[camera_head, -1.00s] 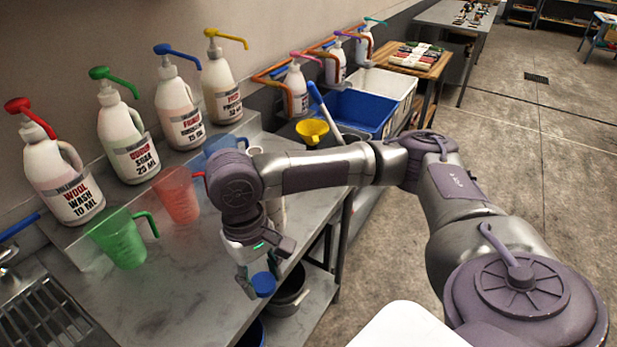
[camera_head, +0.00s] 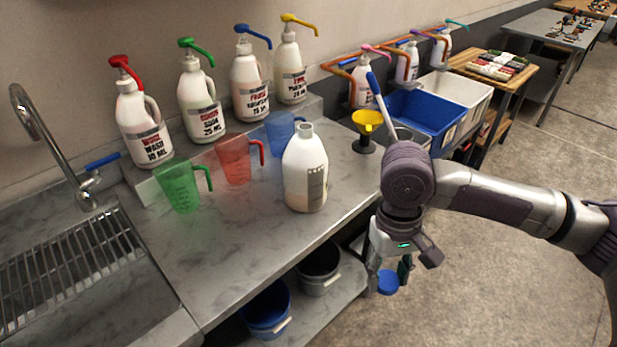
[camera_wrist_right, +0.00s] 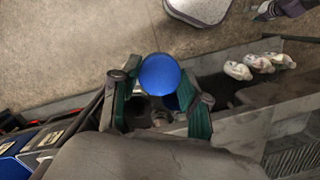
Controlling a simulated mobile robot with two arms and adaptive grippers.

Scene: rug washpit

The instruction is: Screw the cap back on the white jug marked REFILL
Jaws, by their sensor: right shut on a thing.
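A white jug (camera_head: 306,172) stands upright on the grey counter, its neck open and bare; the label facing me is too small to read. My right gripper (camera_head: 389,270) is shut on a blue cap (camera_head: 388,282), held in the air off the counter's front edge, to the right of the jug and lower than its neck. In the right wrist view the blue cap (camera_wrist_right: 160,74) sits between the two green-padded fingers, its round top facing the camera. My left gripper is in no view.
Green (camera_head: 181,187), red (camera_head: 236,160) and blue (camera_head: 281,133) measuring cups stand left of and behind the jug. Several pump bottles (camera_head: 201,103) line the back ledge. A yellow funnel (camera_head: 367,121) stands to the right. Buckets (camera_head: 267,310) sit on the lower shelf. The front counter is bare.

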